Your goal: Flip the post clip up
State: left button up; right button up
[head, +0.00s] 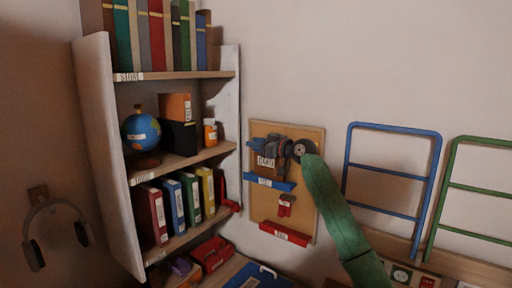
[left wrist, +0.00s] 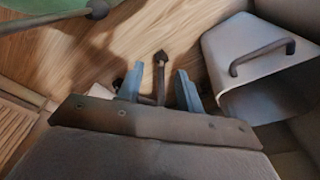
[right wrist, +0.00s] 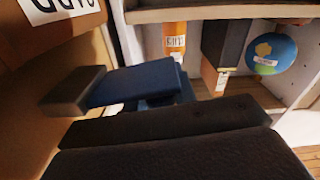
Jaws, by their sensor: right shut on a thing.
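A cork board (head: 310,190) hangs on the wall right of the shelf. My right gripper (head: 266,147) is at its upper part, above a white label (head: 265,161), which also shows in the right wrist view (right wrist: 50,8). I take the thing there as the post clip; the gripper mostly hides it, so its tilt cannot be told. In the right wrist view, my right gripper (right wrist: 130,85) is shut on it at the board, beside a dark brown block. My left gripper (left wrist: 158,88) is open, its blue fingers apart above a wooden surface. It is not seen in the head view.
On the board are a blue ledge (head: 270,183), a small red clip (head: 285,204) and a red ledge (head: 284,234). The shelf (head: 175,160) with books, a globe (head: 141,131) and an orange bottle (head: 210,131) stands close left. Blue (head: 395,126) and green racks are at right.

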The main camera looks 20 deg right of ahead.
jog(key=shift+r, duration=0.1)
jog(key=o, duration=1)
pick_arm(q)
jog(key=shift+f, duration=0.1)
pick_arm(e)
jog(key=shift+d, duration=0.1)
jog(key=shift+s+d+b, duration=0.2)
jog(key=shift+s+b, duration=0.05)
jog(key=shift+b, duration=0.05)
pick_arm(q)
notch_tip(320, 180, up, 9)
jog(key=w+d+b, duration=0.1)
jog(key=d+b, duration=0.1)
jog(key=b, duration=0.1)
jog(key=shift+w+d+g, duration=0.15)
jog(key=shift+w+g, duration=0.15)
jog(key=shift+g, duration=0.1)
pick_arm(e)
jog(key=v, duration=0.7)
pick_arm(q)
jog(key=shift+f, duration=0.15)
